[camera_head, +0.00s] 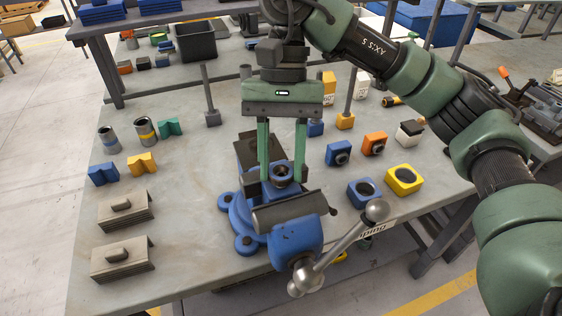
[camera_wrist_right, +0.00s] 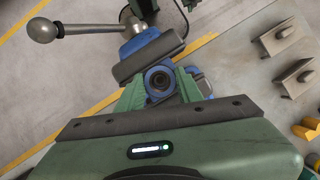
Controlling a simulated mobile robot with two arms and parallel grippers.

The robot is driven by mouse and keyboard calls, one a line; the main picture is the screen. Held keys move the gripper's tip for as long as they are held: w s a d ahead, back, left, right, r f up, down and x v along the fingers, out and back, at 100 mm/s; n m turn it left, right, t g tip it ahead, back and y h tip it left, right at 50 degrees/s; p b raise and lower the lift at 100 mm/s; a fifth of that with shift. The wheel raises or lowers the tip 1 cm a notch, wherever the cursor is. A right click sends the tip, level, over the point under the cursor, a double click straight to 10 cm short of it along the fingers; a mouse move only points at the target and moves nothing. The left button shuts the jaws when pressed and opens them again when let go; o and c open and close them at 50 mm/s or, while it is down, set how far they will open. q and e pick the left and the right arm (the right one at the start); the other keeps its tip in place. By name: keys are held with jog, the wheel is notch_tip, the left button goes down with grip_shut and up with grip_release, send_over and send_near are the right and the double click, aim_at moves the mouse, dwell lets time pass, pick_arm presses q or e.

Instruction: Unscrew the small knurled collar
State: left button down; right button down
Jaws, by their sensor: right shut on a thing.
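In the right wrist view the collar (camera_wrist_right: 158,84) shows as a round ring with a dark hole, amid blue parts. My right gripper (camera_head: 282,179) comes down from above, with one green finger on each side of the collar. My left gripper is not in view.
The press stands on a grey table (camera_head: 190,235). Blue and yellow square blocks (camera_head: 404,180) stand to its right. Grey plates with handles (camera_head: 122,259), V-blocks (camera_head: 142,163) and cylinders (camera_head: 146,131) stand to its left. Upright rods (camera_head: 208,95) stand behind. My right arm spans the right side.

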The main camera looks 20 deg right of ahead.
aim_at(281, 178)
jog(key=shift+w+r, duration=0.1)
jog(key=shift+r, duration=0.3)
jog(key=shift+r+p, duration=1.6)
jog(key=shift+r, duration=0.05)
